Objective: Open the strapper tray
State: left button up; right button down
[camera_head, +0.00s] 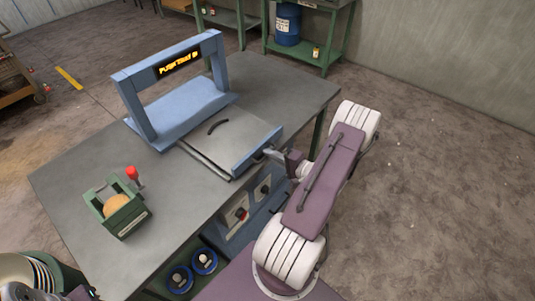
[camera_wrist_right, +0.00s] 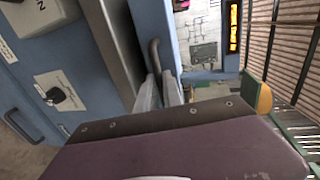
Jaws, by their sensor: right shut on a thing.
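The strapper (camera_head: 190,95) is a blue machine with an arch and a lit display, set on the grey worktable. Its tray (camera_head: 235,132) is a flat grey panel with a curved dark slot and a blue front edge, at the table's front right. My right gripper (camera_head: 270,152) is at that blue front. In the right wrist view its fingers (camera_wrist_right: 161,90) are shut on the grey curved tray handle (camera_wrist_right: 154,55). How far the tray is out, I cannot tell. My left gripper is not clearly in view.
A green box (camera_head: 118,212) with a red-topped lever stands on the table's left. A control panel (camera_head: 240,212) with knobs is below the tray. The floor right of my right arm is clear.

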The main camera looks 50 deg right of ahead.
jog(key=c, duration=1.5)
grip_release()
jog(key=shift+d, duration=0.1)
jog(key=v, duration=0.9)
jog(key=shift+b, duration=0.45)
